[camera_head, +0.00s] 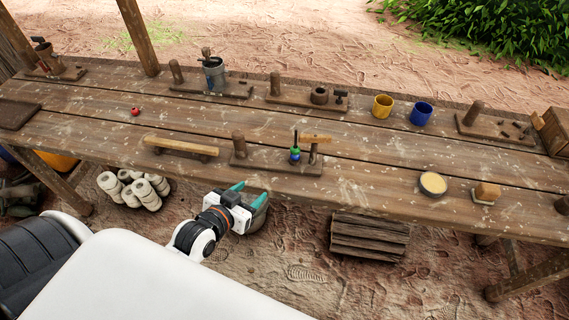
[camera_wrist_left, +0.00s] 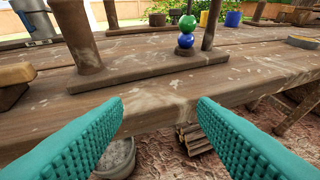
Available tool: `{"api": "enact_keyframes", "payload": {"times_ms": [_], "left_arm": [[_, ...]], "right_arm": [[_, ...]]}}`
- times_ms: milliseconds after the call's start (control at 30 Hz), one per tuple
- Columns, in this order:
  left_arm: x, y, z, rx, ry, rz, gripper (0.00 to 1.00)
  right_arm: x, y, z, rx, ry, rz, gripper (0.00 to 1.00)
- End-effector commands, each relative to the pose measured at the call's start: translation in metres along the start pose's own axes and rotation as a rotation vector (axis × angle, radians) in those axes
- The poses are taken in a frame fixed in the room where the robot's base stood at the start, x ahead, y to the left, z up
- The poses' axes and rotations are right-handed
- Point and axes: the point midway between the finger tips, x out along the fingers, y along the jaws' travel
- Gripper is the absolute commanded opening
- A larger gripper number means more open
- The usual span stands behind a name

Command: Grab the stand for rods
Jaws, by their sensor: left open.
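A wooden stand (camera_head: 262,162) with upright posts sits near the front edge of the table. It also shows in the left wrist view (camera_wrist_left: 140,69), with a thick post at its left and a thinner one at its right. A green bead and a blue bead (camera_head: 295,155) are stacked upright at the stand, between the posts. My left gripper (camera_head: 250,193) has teal fingers and is open and empty. It is in front of the table edge, apart from the stand. In the left wrist view the stand lies beyond the fingertips (camera_wrist_left: 160,104). My right gripper is not in view.
A low wooden bar (camera_head: 181,147) is left of the stand. Similar post boards (camera_head: 305,103) stand along the back, near yellow (camera_head: 383,106) and blue (camera_head: 421,113) cups. A round dish (camera_head: 432,184) is at right. A bucket and stacked wood (camera_head: 369,236) are below the table.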

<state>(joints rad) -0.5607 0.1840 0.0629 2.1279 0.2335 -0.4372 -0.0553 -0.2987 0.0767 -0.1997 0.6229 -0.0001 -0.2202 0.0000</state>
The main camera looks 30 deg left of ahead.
Motion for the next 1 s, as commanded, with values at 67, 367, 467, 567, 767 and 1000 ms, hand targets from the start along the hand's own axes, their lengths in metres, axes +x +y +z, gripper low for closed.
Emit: {"api": "enact_keyframes", "payload": {"times_ms": [67,367,467,567,767,1000], "left_arm": [[0.003,0.011,0.002,-0.007,-0.056,0.017,0.53],[-0.001,0.057,0.029,-0.032,-0.338,0.103,0.53],[-0.005,0.068,0.035,-0.035,-0.405,0.128,0.53],[-0.004,0.074,0.041,-0.036,-0.437,0.139,0.53],[0.024,0.079,0.056,-0.037,-0.443,0.140,0.53],[0.051,0.084,0.067,-0.037,-0.439,0.140,0.53]], "right_arm": [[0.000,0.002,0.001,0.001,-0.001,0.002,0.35],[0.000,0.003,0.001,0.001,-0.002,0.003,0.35],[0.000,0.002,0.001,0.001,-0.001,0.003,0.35],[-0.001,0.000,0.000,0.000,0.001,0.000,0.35],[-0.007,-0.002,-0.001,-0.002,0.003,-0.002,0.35],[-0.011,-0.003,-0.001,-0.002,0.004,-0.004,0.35]]}}
